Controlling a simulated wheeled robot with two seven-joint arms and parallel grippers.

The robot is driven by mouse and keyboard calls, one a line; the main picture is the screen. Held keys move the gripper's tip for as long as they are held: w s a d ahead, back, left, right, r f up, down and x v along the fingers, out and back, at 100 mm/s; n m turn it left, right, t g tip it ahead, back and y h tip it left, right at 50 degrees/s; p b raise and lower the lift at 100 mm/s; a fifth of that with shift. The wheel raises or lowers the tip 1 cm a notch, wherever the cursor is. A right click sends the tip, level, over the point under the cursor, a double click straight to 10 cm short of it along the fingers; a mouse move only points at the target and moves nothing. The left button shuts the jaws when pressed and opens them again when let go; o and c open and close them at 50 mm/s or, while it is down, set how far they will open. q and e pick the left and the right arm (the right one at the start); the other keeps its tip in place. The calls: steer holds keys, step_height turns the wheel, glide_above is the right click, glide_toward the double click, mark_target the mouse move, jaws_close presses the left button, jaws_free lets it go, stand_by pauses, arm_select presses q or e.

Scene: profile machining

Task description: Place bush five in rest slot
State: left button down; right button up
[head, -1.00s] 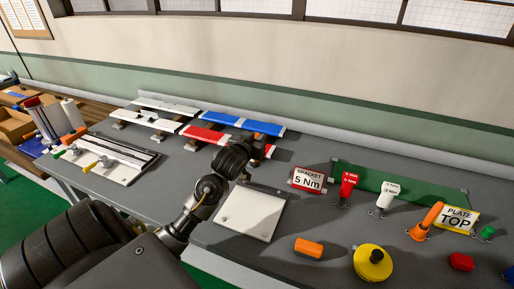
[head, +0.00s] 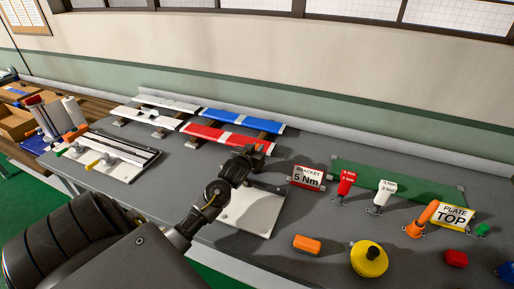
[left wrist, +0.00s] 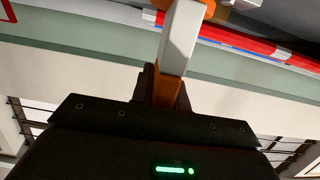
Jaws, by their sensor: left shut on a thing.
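My left gripper (head: 257,150) is over the table, near the right end of the red bar and behind the white plate (head: 245,218). I cannot make out a rest slot for certain. My right gripper is not in view.
A red bar (head: 212,137) and a blue bar (head: 240,121) lie on supports, with white bars (head: 140,118) to their left. A 5 Nm bracket sign (head: 307,177), a yellow round part (head: 370,259) and an orange block (head: 307,245) stand to the right.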

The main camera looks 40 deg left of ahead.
arm_select(q)
steer(key=c, duration=1.8)
jaws_free()
steer(key=shift+f, duration=0.2)
steer(key=o, duration=0.4)
steer(key=shift+o, duration=0.2)
steer(key=shift+r, duration=0.1)
